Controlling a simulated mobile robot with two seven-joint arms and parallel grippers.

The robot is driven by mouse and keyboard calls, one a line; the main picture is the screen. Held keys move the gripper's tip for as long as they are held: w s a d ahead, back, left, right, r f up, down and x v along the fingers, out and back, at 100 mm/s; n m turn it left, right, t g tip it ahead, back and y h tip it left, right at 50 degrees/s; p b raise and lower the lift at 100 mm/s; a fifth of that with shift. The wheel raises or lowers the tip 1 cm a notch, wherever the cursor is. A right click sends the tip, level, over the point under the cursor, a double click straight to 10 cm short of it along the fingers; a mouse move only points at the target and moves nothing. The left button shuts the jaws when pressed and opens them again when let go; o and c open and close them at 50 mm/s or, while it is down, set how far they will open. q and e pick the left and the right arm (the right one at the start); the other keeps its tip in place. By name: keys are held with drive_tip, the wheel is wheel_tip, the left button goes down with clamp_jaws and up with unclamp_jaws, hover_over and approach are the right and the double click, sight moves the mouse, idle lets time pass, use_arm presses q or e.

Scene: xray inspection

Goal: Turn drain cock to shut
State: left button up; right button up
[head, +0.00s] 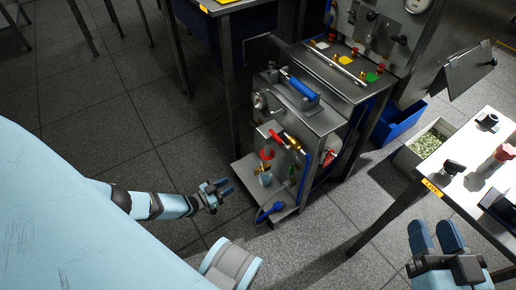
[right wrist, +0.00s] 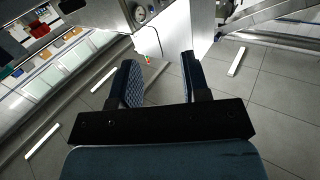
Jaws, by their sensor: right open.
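A metal service cart (head: 313,119) stands at the centre of the head view with several valves and fittings on its near side. A red lever (head: 277,137) with brass parts is near the top of that side. A blue lever (head: 270,211) sits low, near the cart's base. I cannot tell for sure which fitting is the drain cock. My left gripper (head: 222,190) is left of the cart, apart from the fittings; its finger gap is too small to judge. My right gripper (head: 437,237) is open and empty at the lower right, and also shows in the right wrist view (right wrist: 161,82).
A white table (head: 445,192) with small dark and red items stands at the right. A blue bin (head: 401,122) and a box of green-white bits (head: 428,143) are on the floor behind it. Dark table legs stand behind the cart.

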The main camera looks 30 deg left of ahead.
sight(255, 171)
use_arm(q)
drive_tip(key=b+x, duration=0.3)
drive_tip(key=x, duration=0.9)
drive_tip(key=shift+d, duration=0.15)
drive_tip(key=shift+w+d+b, duration=0.2)
drive_tip(key=shift+w+b, duration=0.15)
drive_tip(key=shift+w, duration=0.15)
use_arm(e)
drive_tip(key=n, duration=0.1)
drive_tip(key=w+d+n+t, duration=0.1)
drive_tip(key=shift+w+r+n+y, duration=0.2)
drive_tip(key=shift+n+y, duration=0.1)
drive_tip(key=shift+y, duration=0.1)
use_arm(q)
clamp_jaws()
use_arm(e)
drive_tip(key=shift+r, duration=0.1)
